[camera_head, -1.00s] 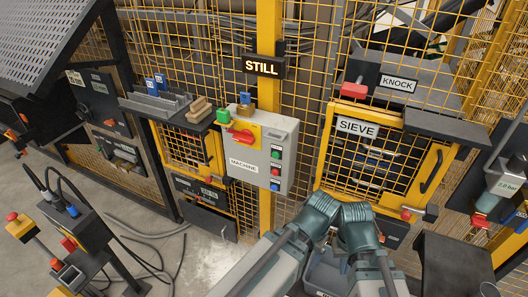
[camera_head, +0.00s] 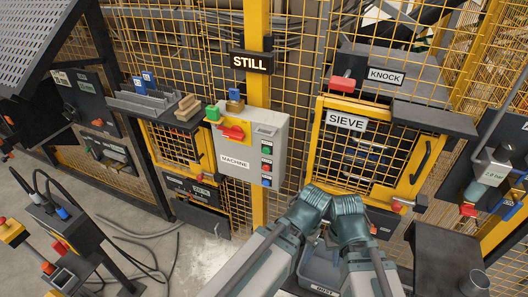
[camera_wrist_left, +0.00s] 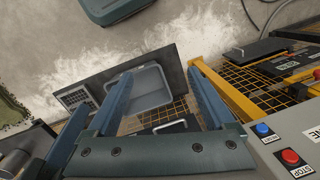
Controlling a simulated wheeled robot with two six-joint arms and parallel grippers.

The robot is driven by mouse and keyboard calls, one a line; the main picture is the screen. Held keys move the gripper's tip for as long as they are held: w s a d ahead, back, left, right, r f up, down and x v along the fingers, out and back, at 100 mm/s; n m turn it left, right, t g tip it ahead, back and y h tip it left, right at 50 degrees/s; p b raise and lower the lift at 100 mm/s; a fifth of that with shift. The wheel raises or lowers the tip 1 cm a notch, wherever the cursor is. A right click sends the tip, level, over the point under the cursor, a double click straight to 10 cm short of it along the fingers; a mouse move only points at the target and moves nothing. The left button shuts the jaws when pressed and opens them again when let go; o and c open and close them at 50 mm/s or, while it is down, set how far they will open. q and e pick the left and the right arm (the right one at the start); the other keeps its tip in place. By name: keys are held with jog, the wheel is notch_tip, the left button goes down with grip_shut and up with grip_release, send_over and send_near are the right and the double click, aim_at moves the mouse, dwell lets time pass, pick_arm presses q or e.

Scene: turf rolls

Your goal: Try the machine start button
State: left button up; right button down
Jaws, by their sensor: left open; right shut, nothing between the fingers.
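A grey control box labelled MACHINE (camera_head: 237,162) is fixed at a yellow post in the head view. It carries a green button (camera_head: 266,149) at the top, a red button below it, a blue button (camera_head: 265,182) at the bottom, and a red rotary switch (camera_head: 233,132) on a yellow plate. In the left wrist view the red button (camera_wrist_left: 290,157) is marked STOP; the green one is outside that view. My left gripper (camera_wrist_left: 157,75) is open and empty, left of the box there. My right gripper (camera_head: 330,240) is shut and empty, low and right of the box, mostly hidden by my arms.
A lit STILL sign (camera_head: 250,62) hangs above the box. The SIEVE door (camera_head: 365,155) is shut to the right, with a KNOCK box (camera_head: 387,75) above. Yellow mesh fencing backs everything. A grey bin (camera_head: 322,270) marked DUST stands below my arms. Cables lie on the left floor.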

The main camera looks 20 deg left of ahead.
pick_arm(q)
jog(key=shift+c, duration=0.2)
grip_shut()
dwell(0.4)
dwell(1.2)
